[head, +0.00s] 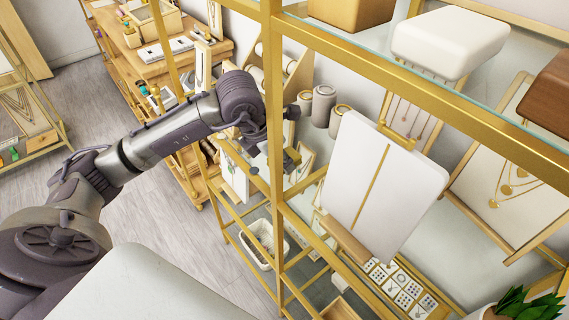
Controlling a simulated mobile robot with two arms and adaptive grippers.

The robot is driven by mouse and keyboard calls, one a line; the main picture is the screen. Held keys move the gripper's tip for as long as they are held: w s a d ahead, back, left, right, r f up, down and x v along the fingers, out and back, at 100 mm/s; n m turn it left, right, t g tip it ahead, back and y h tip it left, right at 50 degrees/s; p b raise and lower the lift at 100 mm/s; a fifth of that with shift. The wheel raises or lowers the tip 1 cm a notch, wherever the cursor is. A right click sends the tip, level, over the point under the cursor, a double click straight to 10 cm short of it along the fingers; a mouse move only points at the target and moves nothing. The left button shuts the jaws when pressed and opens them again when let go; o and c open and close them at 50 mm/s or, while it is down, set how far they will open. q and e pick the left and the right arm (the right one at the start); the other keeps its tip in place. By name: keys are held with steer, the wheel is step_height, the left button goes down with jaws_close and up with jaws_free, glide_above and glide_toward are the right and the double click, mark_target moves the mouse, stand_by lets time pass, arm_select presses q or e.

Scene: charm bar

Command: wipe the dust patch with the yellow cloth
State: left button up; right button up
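I cannot make out the yellow cloth or the dust patch in the head view. My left arm reaches in from the left, and my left gripper (273,160) is at the gold upright of the shelf rack. The upright partly covers the gripper, and its fingers are too small and hidden to tell whether they are open or shut. No cloth shows at it. My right gripper is out of view.
The gold shelf rack (278,205) has an upright and rails close to my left gripper. A white display board (352,172) stands on it, near a ring tray (408,291). A white basket (262,246) sits lower. Wooden drawers (128,70) stand behind; grey floor (150,225) is open.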

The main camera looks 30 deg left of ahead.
arm_select(q)
steer(key=shift+w+a+r+b, duration=0.1)
steer(key=shift+w+a+b, duration=0.2)
steer(key=shift+a, duration=0.45)
steer(key=shift+w+a+f+b, duration=0.1)
steer(key=shift+w+a+b, duration=0.15)
steer(key=shift+a, duration=0.45)
steer(key=shift+w+a+r+b, duration=0.1)
steer(key=shift+w+a+b, duration=0.2)
steer(key=shift+a, duration=0.45)
steer(key=shift+w+a+b, duration=0.35)
steer(key=shift+a, duration=0.3)
steer(key=shift+w+a, duration=0.3)
steer(key=shift+a, duration=0.5)
steer(key=shift+r+p, duration=1.7)
steer(key=shift+r, duration=1.2)
steer(key=shift+r, duration=0.1)
step_height(320, 180, up, 3)
steer(key=shift+f+p, duration=0.1)
steer(key=shift+p, duration=0.8)
